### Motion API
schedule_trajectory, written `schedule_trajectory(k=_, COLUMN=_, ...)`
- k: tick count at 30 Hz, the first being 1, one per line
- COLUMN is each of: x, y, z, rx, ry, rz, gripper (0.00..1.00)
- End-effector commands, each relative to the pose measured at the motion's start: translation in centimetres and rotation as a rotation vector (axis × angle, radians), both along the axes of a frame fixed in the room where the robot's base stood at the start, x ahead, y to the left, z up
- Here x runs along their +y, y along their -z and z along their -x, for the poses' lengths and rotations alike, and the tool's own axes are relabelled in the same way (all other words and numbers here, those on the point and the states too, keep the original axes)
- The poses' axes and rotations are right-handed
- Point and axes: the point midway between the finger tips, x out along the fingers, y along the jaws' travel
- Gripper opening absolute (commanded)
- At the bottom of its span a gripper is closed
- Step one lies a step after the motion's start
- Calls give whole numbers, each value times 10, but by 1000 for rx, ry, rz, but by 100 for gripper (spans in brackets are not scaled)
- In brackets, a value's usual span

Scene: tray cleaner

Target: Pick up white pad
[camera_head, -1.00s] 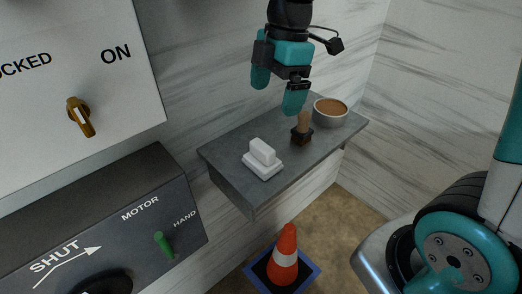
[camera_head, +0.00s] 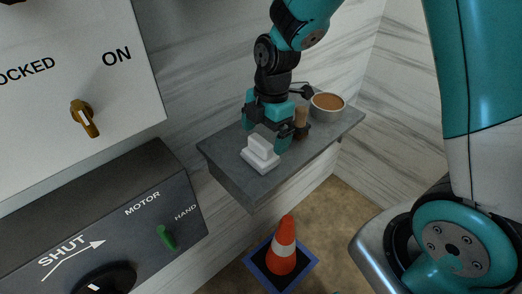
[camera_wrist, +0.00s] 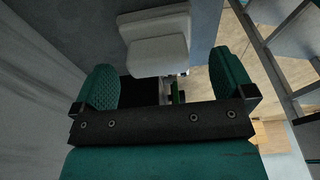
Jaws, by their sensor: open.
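The white pad (camera_head: 261,158) lies on the grey shelf (camera_head: 225,170), near its left part. It has a flat base and a raised block-shaped handle on top. My gripper (camera_head: 267,134) is open, just above and behind the pad in the head view, with its teal fingers pointing down. In the wrist view the pad (camera_wrist: 156,50) shows at the top middle, ahead of the open fingers (camera_wrist: 165,88). Nothing is between the fingertips, and the pad appears apart from them.
A brush with a wooden handle (camera_head: 301,122) stands close to the right of my gripper. A bowl with brown contents (camera_head: 327,106) sits at the shelf's right end. A marble wall is behind the shelf. A cone (camera_head: 284,246) stands on the floor below.

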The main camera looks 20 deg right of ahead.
Motion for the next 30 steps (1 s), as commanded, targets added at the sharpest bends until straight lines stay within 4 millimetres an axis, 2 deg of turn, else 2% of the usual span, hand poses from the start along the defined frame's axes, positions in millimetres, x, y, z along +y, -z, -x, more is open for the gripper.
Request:
schedule_trajectory(k=5, x=12, y=24, z=2, rx=8, ry=-3, rz=1, gripper=100)
schedule_trajectory(k=9, x=13, y=41, z=2, rx=5, ry=-1, rz=1, gripper=100)
schedule_trajectory(k=17, x=14, y=45, z=1, rx=1, ry=0, rz=-1, gripper=100)
schedule_trajectory(k=18, x=14, y=45, z=1, rx=1, ry=0, rz=-1, gripper=95)
schedule_trajectory(k=23, x=14, y=45, z=1, rx=2, ry=0, rz=0, gripper=59)
schedule_trajectory(k=30, x=14, y=44, z=1, rx=1, ry=0, rz=-1, gripper=58)
